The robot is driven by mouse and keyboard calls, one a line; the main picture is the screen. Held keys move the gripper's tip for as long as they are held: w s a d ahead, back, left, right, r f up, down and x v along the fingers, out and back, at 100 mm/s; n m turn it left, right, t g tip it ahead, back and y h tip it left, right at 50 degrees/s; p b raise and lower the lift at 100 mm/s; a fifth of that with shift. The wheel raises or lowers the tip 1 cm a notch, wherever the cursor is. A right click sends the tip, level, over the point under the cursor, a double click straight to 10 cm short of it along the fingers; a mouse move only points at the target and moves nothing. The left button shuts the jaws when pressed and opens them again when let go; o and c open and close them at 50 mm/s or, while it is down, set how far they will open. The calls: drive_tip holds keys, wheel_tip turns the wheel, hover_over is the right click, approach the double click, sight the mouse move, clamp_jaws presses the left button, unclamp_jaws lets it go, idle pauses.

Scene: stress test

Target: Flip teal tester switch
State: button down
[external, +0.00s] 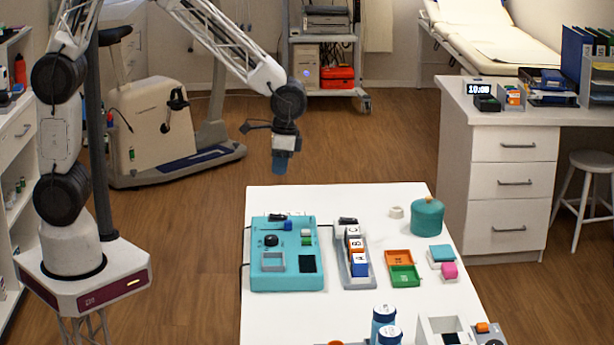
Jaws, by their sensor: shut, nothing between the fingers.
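The teal tester (287,280) lies flat at the left end of the white table. On its top are a black round knob, a small blue part (288,225), a small green part, a grey-framed square and a black square. A dark piece shows at its far edge. I cannot tell which part is the switch or its position. My gripper (281,168) hangs above and beyond the tester's far edge, pointing down, shut and empty. It is apart from the tester.
Right of the tester stand a grey rack (352,262) with lettered blocks, orange and green trays (404,276), a teal canister (427,217) and a pink piece (449,270). Blue-capped bottles (384,318) and a white box are at the front. The air around my gripper is clear.

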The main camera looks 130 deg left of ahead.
sight(273, 215)
drive_tip(key=f, duration=0.7)
drive_tip(key=s+d+f, duration=0.1)
drive_tip(key=f, duration=0.3)
drive_tip(key=shift+s+f, duration=0.1)
drive_tip(key=shift+f, duration=0.15)
